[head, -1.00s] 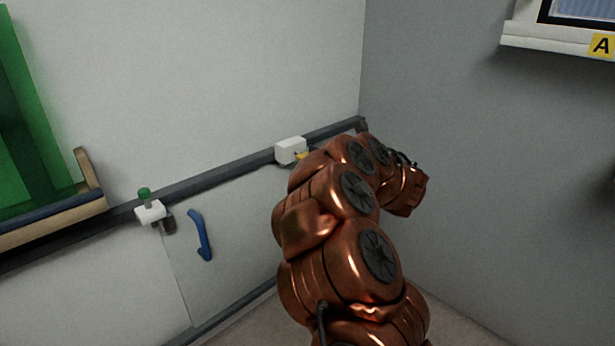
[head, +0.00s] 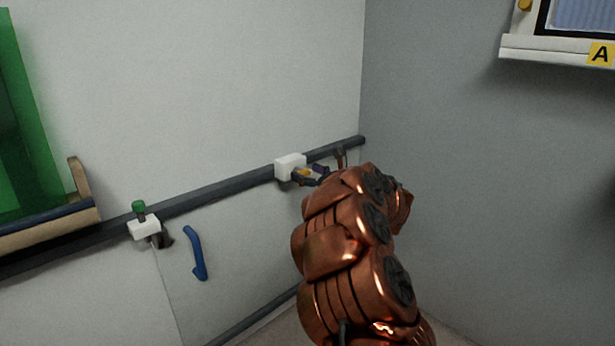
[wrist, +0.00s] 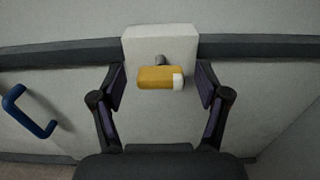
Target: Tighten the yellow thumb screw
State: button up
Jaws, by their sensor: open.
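The yellow thumb screw (wrist: 157,78) sticks out on a short grey shaft from a white block (wrist: 160,45) on the dark wall rail. It has a white patch on its right end in the wrist view. My gripper (wrist: 161,87) is open, with one finger on each side of the screw and a gap on both sides. In the head view my gripper (head: 308,175) is at the white block (head: 290,163), and the yellow screw (head: 303,173) shows between its fingers.
A blue handle (head: 196,253) is on the panel below the rail (head: 220,190), left of the block. A white block with a green knob (head: 139,207) sits further left on the rail. A grey wall closes the right side.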

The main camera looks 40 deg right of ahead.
jog(key=shift+w, duration=0.1)
jog(key=c, duration=1.2)
jog(key=shift+o, duration=0.2)
